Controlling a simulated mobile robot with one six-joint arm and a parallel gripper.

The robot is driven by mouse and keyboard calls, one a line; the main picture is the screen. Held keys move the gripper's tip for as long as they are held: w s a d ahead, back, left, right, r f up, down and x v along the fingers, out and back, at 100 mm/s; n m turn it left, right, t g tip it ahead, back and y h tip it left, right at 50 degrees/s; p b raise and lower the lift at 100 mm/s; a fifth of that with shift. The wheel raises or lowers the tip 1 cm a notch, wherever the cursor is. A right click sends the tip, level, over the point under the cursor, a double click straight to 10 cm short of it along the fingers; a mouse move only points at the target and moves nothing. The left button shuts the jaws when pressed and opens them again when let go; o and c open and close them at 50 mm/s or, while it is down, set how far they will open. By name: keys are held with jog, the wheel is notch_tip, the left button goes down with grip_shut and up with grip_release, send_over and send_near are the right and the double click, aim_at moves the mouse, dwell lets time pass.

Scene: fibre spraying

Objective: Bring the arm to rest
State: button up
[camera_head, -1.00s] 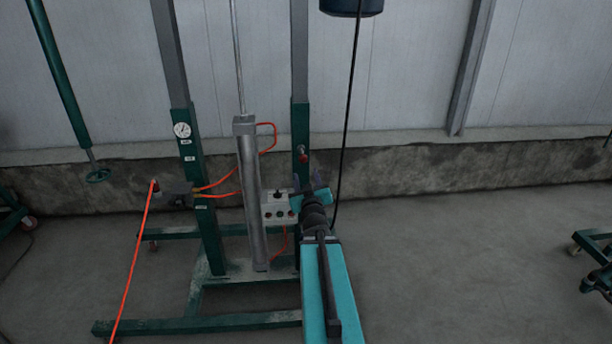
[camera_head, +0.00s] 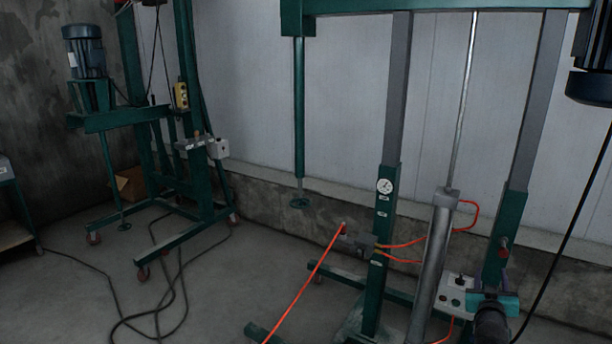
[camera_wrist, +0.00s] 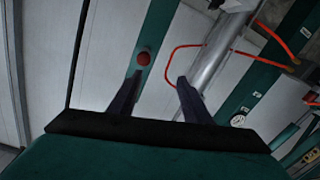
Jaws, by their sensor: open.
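My gripper (camera_head: 494,298) is at the lower right of the head view, in front of the right post of the green frame (camera_head: 383,250). In the wrist view my gripper (camera_wrist: 155,80) shows two dark fingers spread apart with nothing between them. A red knob (camera_wrist: 143,58) on a green post is seen just beyond the fingertips. The same knob (camera_head: 503,242) is above my gripper in the head view. Whether the fingers touch the post cannot be told.
A control box (camera_head: 457,283) is beside my gripper, next to a grey cylinder (camera_head: 432,250). An orange hose (camera_head: 305,285) runs to the floor. Another green machine (camera_head: 200,180) on castors stands at the left, with black cables (camera_head: 170,290) on the open floor.

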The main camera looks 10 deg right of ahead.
jog(key=w+a+f+n+y, duration=0.25)
jog(key=w+a+f, duration=0.35)
jog(key=a+f, duration=0.45)
jog(key=s+a+f+n+g+y, duration=0.15)
jog(key=a+f+g+y, duration=0.35)
jog(key=a+f, duration=1.75)
jog(key=s+a+f+g+y, duration=0.3)
jog(key=s+a+f+g, duration=0.3)
jog(key=s+a+f, duration=0.8)
jog(key=s+a+f+g, duration=0.1)
jog(key=s+g, duration=0.7)
jog(key=s, duration=1.5)
jog(key=shift+s+a+f+n, duration=0.2)
jog(key=shift+a+f+n, duration=0.1)
jog(key=shift+a+f, duration=0.15)
jog(key=shift+y, duration=0.25)
jog(key=shift+c, duration=0.4)
